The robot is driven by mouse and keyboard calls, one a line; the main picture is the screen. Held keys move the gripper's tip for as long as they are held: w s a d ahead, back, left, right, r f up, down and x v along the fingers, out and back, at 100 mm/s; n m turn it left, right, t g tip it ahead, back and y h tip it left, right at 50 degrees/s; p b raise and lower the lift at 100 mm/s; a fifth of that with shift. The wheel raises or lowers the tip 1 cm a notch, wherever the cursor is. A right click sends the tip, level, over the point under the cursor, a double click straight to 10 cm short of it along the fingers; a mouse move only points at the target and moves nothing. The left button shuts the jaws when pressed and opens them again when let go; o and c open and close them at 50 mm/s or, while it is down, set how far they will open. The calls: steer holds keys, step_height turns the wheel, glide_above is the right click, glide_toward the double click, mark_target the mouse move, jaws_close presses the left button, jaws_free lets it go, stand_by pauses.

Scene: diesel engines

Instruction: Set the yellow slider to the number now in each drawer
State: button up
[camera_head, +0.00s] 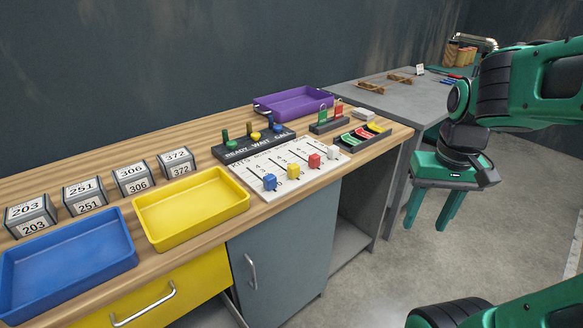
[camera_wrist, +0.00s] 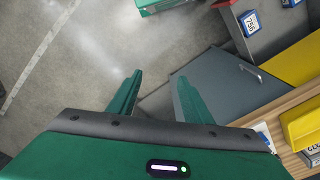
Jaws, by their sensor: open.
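The white slider board (camera_head: 262,169) lies on the wooden counter, with numbered columns. Its yellow slider (camera_head: 293,171) sits near the front end of its column, between a blue slider (camera_head: 270,182) and a red slider (camera_head: 314,160); a white one is farther right. A yellow drawer front (camera_head: 190,290) with a bar handle is below the counter at the left; its inside is hidden. My gripper (camera_head: 428,225) is open and empty, pointing down over the floor, right of the counter and apart from it. Its two fingers also show in the wrist view (camera_wrist: 159,77).
A blue tray (camera_head: 70,262), a yellow tray (camera_head: 190,222) and several numbered blocks stand left of the board. A signal stand (camera_head: 255,146) is behind it; a purple tray (camera_head: 295,101) is farther back. A grey cabinet door (camera_head: 285,250) is below. Floor under my gripper is clear.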

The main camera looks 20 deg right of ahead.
steer(key=w+a+r+n+t, duration=0.1)
steer(key=w+a+n, duration=0.1)
steer(key=w, duration=0.6)
steer(key=w+a+r+n+t, duration=0.1)
steer(key=w+a+n, duration=0.1)
steer(key=w, duration=0.7)
steer(key=n+t+y, duration=0.1)
steer(key=n+y, duration=0.1)
steer(key=n, duration=0.3)
glide_toward(294, 165)
steer(key=shift+t, duration=0.3)
steer(key=x, duration=1)
steer(key=shift+s+a+f, duration=0.1)
steer(key=shift+s+f, duration=0.15)
steer(key=shift+s, duration=0.05)
steer(key=shift+c, duration=0.3)
jaws_close()
steer(key=w, duration=0.2)
steer(key=w+a, duration=0.2)
steer(key=w, duration=0.1)
steer(key=shift+w+a, duration=0.15)
steer(key=shift+w, duration=0.2)
steer(key=shift+o, duration=0.3)
jaws_free()
